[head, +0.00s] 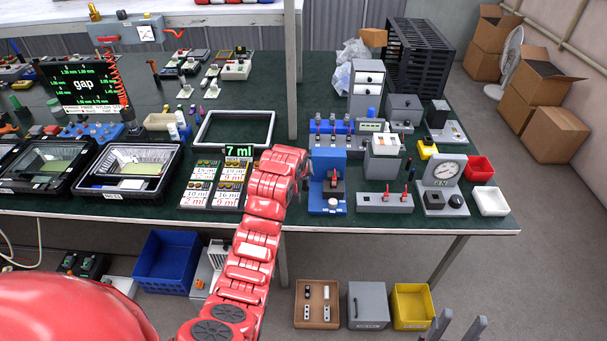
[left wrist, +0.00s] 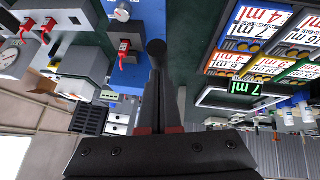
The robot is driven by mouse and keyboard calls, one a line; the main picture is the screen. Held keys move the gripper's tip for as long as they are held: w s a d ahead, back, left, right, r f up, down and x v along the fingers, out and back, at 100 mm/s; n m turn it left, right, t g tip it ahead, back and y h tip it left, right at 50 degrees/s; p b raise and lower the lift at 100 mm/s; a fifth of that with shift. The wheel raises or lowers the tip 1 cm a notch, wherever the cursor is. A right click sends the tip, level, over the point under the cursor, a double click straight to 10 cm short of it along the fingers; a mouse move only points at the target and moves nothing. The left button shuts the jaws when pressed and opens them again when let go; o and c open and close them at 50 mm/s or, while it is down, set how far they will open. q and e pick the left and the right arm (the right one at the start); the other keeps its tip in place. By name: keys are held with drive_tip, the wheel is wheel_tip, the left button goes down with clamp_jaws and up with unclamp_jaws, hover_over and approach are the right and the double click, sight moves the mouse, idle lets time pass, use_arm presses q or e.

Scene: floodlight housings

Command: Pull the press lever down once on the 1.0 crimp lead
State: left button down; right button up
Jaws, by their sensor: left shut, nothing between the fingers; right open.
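A blue press-like stand (head: 328,200) with a grey block and a red-handled part (head: 334,181) stands near the table's front edge. It also shows in the left wrist view (left wrist: 132,90). My left arm reaches up to its left side in the head view and largely hides the gripper there. In the left wrist view my left gripper (left wrist: 158,95) is shut, with nothing seen between its fingers. I cannot make out the crimp lead. My right gripper (head: 452,326) is open and empty, low at the right.
A grey block with red levers (head: 384,201) and a dial gauge (head: 443,171) stand to the right of the stand. Marked cards (head: 212,185) and a "7 ml" sign (head: 239,151) are to the left. An empty-looking white frame (head: 270,116) lies behind.

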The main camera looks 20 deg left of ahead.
use_arm(q)
wheel_tip(320, 180, down, 8)
drive_tip(key=s+t+y+b, duration=0.1)
drive_tip(key=t+b, duration=0.3)
drive_tip(key=b, duration=0.4)
drive_tip(key=shift+s+d+f+m+t, duration=0.2)
drive_tip(key=shift+d+m+t, duration=0.1)
drive_tip(key=shift+t, duration=0.1)
drive_tip(key=shift+a+r, duration=0.1)
